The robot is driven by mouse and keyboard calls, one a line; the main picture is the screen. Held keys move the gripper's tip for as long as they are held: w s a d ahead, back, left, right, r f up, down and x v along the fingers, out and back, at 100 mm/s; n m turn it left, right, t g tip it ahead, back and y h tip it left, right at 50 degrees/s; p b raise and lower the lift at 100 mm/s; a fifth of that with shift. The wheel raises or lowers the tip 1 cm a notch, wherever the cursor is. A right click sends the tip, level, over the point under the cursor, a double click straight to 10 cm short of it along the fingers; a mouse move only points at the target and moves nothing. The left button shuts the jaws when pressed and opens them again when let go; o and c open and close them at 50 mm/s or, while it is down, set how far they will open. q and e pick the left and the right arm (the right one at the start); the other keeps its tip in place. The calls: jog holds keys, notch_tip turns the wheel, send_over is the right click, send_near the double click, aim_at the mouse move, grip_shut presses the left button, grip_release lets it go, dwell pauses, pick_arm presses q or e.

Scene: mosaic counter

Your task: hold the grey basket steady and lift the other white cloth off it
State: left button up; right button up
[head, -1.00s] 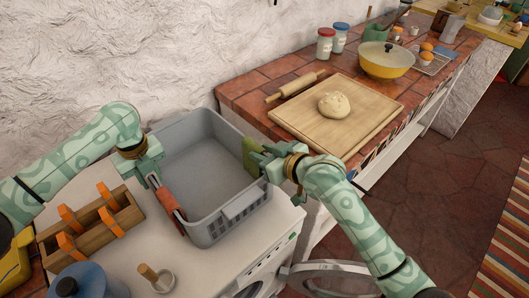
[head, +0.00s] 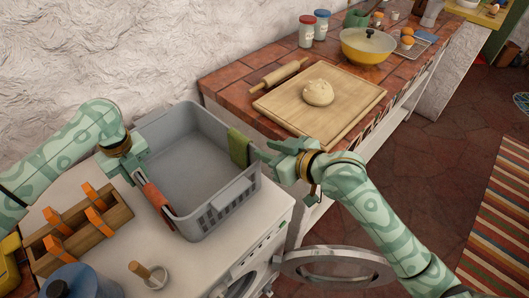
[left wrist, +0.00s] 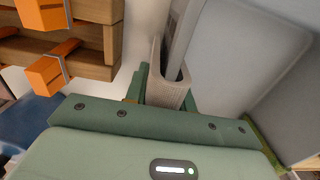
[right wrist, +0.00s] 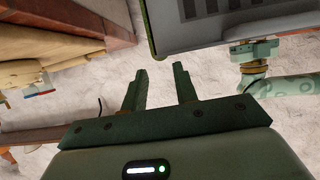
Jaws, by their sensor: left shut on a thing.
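The grey basket (head: 188,165) stands upright on the white machine; it also fills the right of the left wrist view (left wrist: 240,50). My left gripper (head: 142,181) is shut on its left rim, next to an orange-red cloth (head: 157,198) draped over that rim. A green cloth (head: 239,147) hangs over the right rim. No white cloth shows. My right gripper (head: 262,157) is just right of the green cloth, apart from it. In the right wrist view its fingers (right wrist: 160,85) are open with nothing between them.
A wooden caddy with orange handles (head: 75,238) and a blue pot (head: 80,283) stand left and in front of the basket. Behind right, the tiled counter holds a board (head: 345,118) with dough and a rolling pin. The machine's round door (head: 335,265) hangs open.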

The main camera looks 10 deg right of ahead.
jog(key=v, duration=0.4)
jog(key=shift+s+d+r, duration=0.2)
jog(key=shift+s, duration=0.1)
pick_arm(q)
jog(key=o, duration=1.1)
